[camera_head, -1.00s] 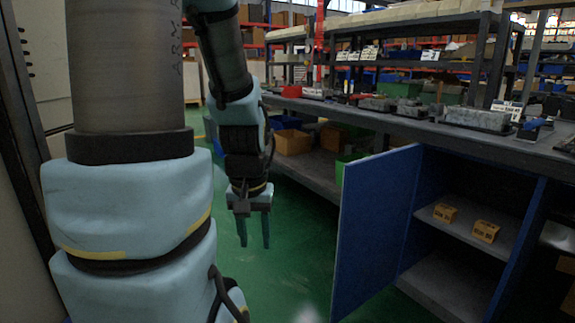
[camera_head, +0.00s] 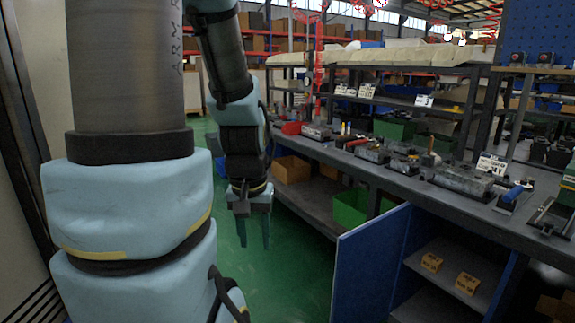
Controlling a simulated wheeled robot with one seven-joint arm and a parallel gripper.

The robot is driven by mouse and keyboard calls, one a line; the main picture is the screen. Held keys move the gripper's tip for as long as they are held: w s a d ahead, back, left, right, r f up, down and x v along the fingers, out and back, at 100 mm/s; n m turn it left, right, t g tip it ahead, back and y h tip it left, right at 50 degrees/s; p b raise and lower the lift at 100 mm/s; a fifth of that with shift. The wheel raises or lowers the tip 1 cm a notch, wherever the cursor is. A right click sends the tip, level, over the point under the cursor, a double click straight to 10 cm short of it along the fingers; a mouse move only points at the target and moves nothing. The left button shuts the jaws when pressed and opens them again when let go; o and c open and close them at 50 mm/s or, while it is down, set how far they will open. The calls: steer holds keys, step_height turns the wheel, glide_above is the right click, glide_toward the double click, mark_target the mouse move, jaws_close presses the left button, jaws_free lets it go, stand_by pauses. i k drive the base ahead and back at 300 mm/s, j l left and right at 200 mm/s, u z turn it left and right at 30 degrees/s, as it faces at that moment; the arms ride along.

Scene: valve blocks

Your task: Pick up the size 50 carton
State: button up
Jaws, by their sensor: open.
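Two small yellow-brown cartons sit on the inner shelf (camera_head: 448,252) of an open blue cabinet at the lower right. The left carton (camera_head: 432,262) is farther in and the right carton (camera_head: 467,284) is nearer the front. Their markings are too small to read, so I cannot tell which is size 50. My gripper (camera_head: 254,232) hangs pointing down over the green floor, left of the cabinet. Its two fingers are apart with nothing between them, well away from both cartons.
The open blue cabinet door (camera_head: 365,268) stands between my gripper and the shelf. The workbench (camera_head: 400,182) above carries several metal blocks and tools. A green bin (camera_head: 350,208) and an orange box (camera_head: 291,170) sit on the bench's lower shelf. Green floor (camera_head: 290,270) is clear.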

mark_target(465, 283)
steer(key=u, duration=0.65)
steer(key=i+u, duration=0.1)
steer(key=i, duration=3.3)
steer(key=i+z, duration=0.15)
steer(key=i, duration=0.7)
steer(key=i+j+z, duration=0.1)
steer(key=i, duration=0.75)
steer(key=i+j+z, duration=0.1)
steer(key=z, duration=1.95)
steer(key=l+z, duration=0.1)
steer(key=z, duration=2.25)
steer(key=i+l+u, duration=0.15)
steer(key=i, duration=0.35)
steer(key=i+l+u, duration=0.1)
steer(key=i+l, duration=0.25)
steer(key=i, duration=0.15)
steer(key=i+l+u, duration=0.15)
steer(key=i+l, duration=0.15)
steer(key=i, duration=0.2)
